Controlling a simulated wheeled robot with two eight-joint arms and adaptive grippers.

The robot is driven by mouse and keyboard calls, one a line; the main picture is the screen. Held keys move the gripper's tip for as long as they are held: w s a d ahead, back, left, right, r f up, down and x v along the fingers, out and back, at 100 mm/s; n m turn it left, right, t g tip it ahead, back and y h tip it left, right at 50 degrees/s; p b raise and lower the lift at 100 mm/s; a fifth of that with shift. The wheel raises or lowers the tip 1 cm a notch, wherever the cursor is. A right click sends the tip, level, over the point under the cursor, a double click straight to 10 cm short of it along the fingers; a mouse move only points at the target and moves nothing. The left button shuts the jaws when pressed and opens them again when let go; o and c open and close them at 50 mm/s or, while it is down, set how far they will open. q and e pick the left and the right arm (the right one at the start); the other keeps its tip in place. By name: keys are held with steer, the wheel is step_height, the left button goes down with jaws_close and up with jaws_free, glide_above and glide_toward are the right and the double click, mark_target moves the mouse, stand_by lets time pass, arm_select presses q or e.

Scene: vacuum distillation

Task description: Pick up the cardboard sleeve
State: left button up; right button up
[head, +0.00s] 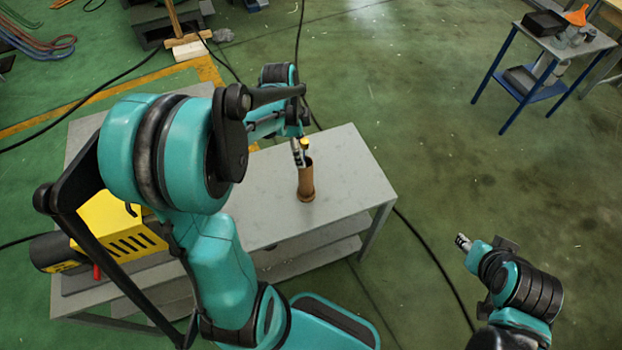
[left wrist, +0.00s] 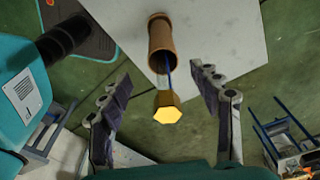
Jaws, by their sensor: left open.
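The cardboard sleeve (head: 306,184) is a brown tube standing upright on the grey table. In the left wrist view the sleeve (left wrist: 161,50) lies ahead, beyond the fingertips. A thin blue stem with a yellow six-sided cap (left wrist: 167,108) sticks up out of its open top. My left gripper (head: 299,153) is at the sleeve's top in the head view. In the left wrist view its open fingers (left wrist: 155,78) flank the cap and stem, with clear gaps on both sides. My right gripper (head: 463,242) is away from the table, low on the right; its finger opening is too small to judge.
The grey table (head: 345,160) has bare room around the sleeve. A yellow and black machine (head: 115,235) is on its left part, partly behind my left arm. A blue-legged stand (head: 550,40) with an orange funnel is far right. Black cables cross the green floor.

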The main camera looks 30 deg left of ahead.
mark_target(305, 160)
arm_select(q)
steer(key=f, duration=0.2)
steer(key=f+b, duration=0.1)
steer(key=f, duration=0.1)
steer(key=w+f, duration=0.1)
steer(key=f, duration=0.1)
steer(key=shift+d+f, duration=0.1)
steer(key=shift+d, duration=0.25)
jaws_close()
